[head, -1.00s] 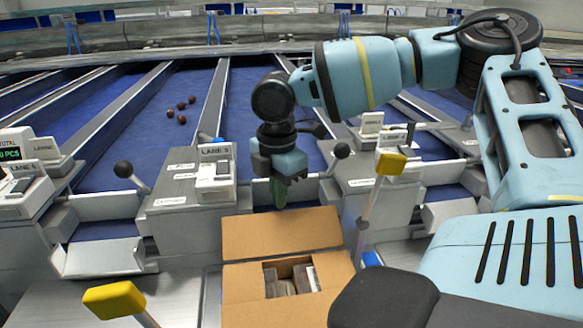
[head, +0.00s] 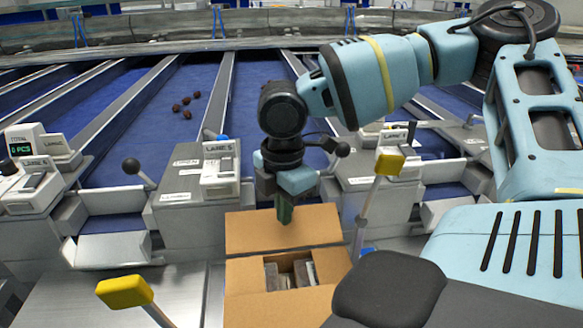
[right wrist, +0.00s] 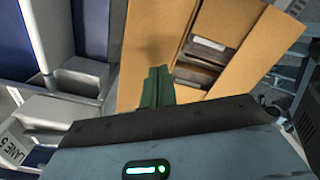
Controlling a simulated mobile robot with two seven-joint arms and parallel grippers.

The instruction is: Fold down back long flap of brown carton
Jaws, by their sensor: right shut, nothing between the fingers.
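The brown carton (head: 245,300) stands open at the bottom middle of the head view, with dark packages (head: 290,276) showing through its opening. Its back long flap (head: 245,230) spreads outward on the far side, away from the opening. In the right wrist view this flap (right wrist: 143,35) lies left of the opening and the front flap (right wrist: 258,45) lies right of it. My right gripper (head: 285,220) points down with its green fingers shut and empty. The fingertips overlap the back flap in both views; I cannot tell whether they touch it. My left gripper is not in view.
Yellow-topped levers stand right of the carton (head: 390,164) and at its front left (head: 124,291). Several dates (head: 186,100) lie on a blue lane. The metal surface left of the carton is clear.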

